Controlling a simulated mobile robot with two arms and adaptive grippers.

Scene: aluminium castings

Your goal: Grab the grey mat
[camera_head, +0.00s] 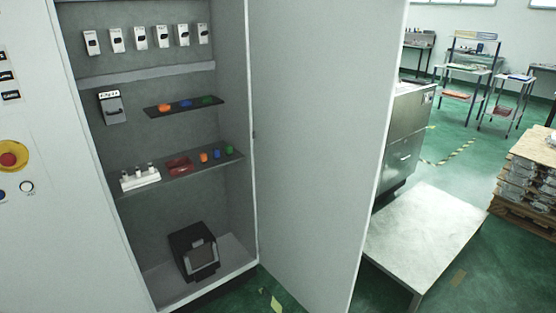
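I cannot make out a grey mat in the head view. Neither of my grippers is in view. A low table (425,232) with a pale grey top stands right of the open cabinet door, and its top looks bare. I cannot tell whether a mat lies on it.
An open grey cabinet (232,95) fills the left, with small coloured parts on its shelves and a black box (193,252) at its bottom. Its door (318,140) stands out into the room. A pallet stack (525,190) stands at right. Green floor (490,265) shows between low table and pallets.

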